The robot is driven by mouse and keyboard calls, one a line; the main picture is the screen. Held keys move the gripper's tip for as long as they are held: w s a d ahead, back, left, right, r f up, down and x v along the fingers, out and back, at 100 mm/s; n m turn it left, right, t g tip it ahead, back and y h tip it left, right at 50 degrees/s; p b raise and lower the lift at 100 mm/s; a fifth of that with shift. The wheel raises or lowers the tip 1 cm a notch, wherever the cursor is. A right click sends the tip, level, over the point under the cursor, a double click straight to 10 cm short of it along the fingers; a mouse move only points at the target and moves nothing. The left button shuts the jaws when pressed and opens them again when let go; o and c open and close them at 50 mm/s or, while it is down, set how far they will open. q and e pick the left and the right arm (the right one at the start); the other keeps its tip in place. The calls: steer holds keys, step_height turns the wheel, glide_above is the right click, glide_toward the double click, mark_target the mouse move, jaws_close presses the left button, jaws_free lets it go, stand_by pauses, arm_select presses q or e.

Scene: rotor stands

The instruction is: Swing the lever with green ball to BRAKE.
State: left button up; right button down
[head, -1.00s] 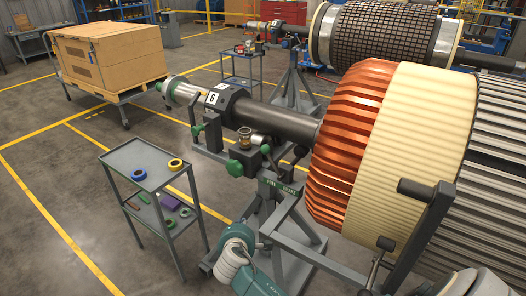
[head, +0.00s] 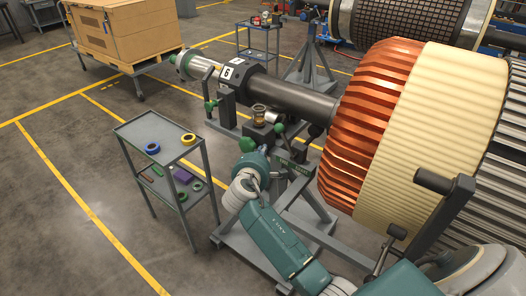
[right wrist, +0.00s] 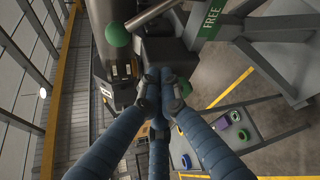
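The lever's green ball (head: 279,128) shows in the head view beside the shaft's bearing block, on a short rod. In the right wrist view the green ball (right wrist: 117,34) is at the end of a grey rod that runs up and right. A green plate reading FREE (right wrist: 212,18) is right of it; I see no readable BRAKE mark. My right gripper (right wrist: 160,82) has its blue fingertips together with nothing seen between them, apart from the ball and below it in the picture. In the head view the right hand (head: 255,164) is just below left of the ball, its fingertips unclear. My left gripper is out of view.
A large copper and cream rotor (head: 370,120) fills the right side. The bearing block carries other green knobs, one at its left (head: 246,145). A grey cart (head: 148,128) with tape rolls stands left of my arm.

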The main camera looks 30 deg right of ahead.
mark_target(286, 141)
steer(key=x, duration=0.6)
steer(key=shift+w+d, duration=0.2)
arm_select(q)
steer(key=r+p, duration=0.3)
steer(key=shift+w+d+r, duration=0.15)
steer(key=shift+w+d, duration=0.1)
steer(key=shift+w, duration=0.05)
arm_select(e)
steer(key=s, duration=0.1)
steer(key=s+d+r, duration=0.1)
steer(key=s+r, duration=0.1)
steer(key=shift+d+r, duration=0.15)
steer(key=shift+d, duration=0.15)
